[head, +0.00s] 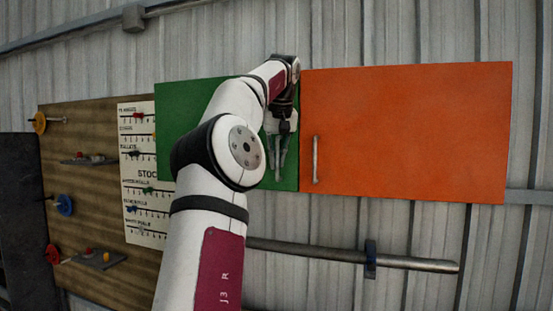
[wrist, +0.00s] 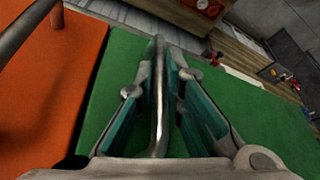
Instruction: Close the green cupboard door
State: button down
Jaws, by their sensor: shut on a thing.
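The green cupboard door (head: 185,115) is left of the orange door (head: 410,130) in the head view, partly hidden behind my arm. It also fills the middle of the wrist view (wrist: 245,115). The two doors' edges lie close together, and I cannot tell whether the green one is fully shut. My gripper (head: 277,176) is at the green door's right side, pointing down in the head view. In the wrist view its fingers (wrist: 160,90) are shut on the green door's metal bar handle (wrist: 158,120), which runs between them.
The orange door has its own bar handle (head: 316,160) just right of my gripper. A white stock chart (head: 140,200) and a wooden board (head: 80,180) with coloured knobs and small shelves are on the left. A metal rail (head: 420,264) runs below the doors.

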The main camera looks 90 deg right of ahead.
jog(key=shift+s+d+r, duration=0.1)
jog(key=shift+s+d, duration=0.05)
jog(key=c, duration=2)
grip_release()
jog(key=shift+o, duration=0.2)
jog(key=shift+d, duration=0.15)
jog(key=s+a+r, duration=0.1)
jog(key=a+r, duration=0.1)
jog(key=a, duration=1.1)
jog(key=shift+s+r, duration=0.3)
jog(key=shift+s, duration=0.1)
